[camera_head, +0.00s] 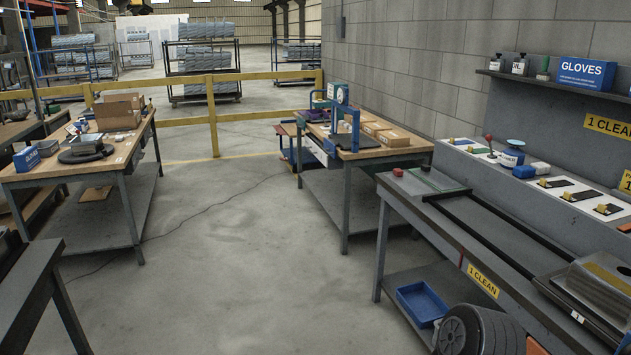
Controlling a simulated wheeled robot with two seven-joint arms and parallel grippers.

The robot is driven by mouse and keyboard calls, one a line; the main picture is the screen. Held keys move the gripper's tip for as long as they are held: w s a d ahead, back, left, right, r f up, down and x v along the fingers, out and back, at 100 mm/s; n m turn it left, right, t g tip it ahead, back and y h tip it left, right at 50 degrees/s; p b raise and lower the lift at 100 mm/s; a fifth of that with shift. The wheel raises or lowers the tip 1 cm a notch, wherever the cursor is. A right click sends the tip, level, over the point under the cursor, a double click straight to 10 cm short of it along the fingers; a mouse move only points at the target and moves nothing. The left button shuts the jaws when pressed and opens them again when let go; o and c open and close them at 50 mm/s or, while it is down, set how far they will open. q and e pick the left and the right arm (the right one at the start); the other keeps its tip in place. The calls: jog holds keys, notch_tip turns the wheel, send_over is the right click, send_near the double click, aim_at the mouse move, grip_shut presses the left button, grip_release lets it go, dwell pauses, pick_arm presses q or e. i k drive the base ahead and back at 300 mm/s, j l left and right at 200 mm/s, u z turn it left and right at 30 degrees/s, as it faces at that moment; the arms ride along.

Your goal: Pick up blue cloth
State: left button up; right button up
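I cannot make out a blue cloth for certain. Small blue items sit on the ledge of the right-hand workbench: a blue piece (512,157) below a teal disc, a labelled blue box (524,172) and a small blue-and-white block (540,168). They are too small to tell whether any is cloth. Neither of my grippers shows in the head view.
The grey workbench (458,238) labelled "1 CLEAN" runs along the right, with a blue bin (421,303) and a ribbed roller (478,330) low down. Another workbench (365,155) stands at centre, and a cluttered table (120,150) at left. Concrete floor (230,260) between them is clear.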

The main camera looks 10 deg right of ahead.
aim_at(523, 172)
jog(key=i+l+z, duration=0.2)
jog(key=i, duration=0.3)
jog(key=i+j+z, duration=0.2)
jog(key=i, duration=0.3)
jog(key=i+z, duration=0.15)
jog(key=i, duration=0.35)
jog(key=i+j+z, duration=0.2)
jog(key=i, duration=0.3)
jog(key=i+j+z, duration=0.2)
jog(key=i, duration=0.3)
